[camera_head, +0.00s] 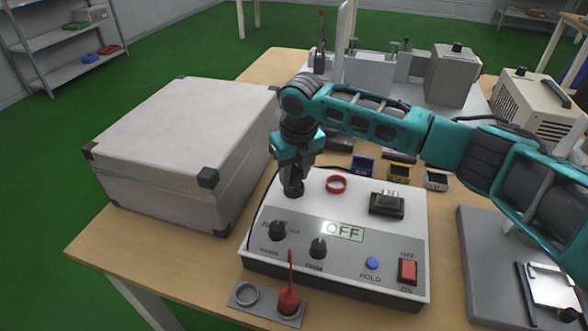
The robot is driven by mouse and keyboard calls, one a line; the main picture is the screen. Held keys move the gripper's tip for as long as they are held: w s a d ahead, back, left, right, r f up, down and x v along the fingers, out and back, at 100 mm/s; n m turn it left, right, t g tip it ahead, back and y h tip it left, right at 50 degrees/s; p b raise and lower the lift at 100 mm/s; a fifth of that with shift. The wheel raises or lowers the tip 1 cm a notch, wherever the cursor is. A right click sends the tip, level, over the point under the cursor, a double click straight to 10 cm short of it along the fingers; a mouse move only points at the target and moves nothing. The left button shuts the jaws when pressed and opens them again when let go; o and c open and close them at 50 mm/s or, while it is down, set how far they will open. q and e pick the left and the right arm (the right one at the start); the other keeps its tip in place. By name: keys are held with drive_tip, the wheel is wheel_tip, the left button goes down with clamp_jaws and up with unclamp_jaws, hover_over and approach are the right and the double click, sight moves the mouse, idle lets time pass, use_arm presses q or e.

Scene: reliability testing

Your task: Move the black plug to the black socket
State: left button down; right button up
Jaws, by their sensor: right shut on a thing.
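My right gripper (294,172) reaches down over the back left of the white tester box and is shut on the black plug (292,189). The plug points down at the place of the black socket, left of the red ring socket (336,184). Gripper and plug hide the black socket, so I cannot tell how deep the plug sits. The small grey holder (266,301) in front of the box has one empty ring at left and a red plug (288,301) standing at right. My left gripper is not in view.
The box (343,259) carries an "OFF" display, dark knobs, a blue button and a red switch (407,270). A large grey case (185,140) stands close at left. Small coloured modules (400,171) lie behind the box.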

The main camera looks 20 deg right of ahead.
drive_tip(key=shift+f, duration=0.45)
drive_tip(key=o, duration=0.8)
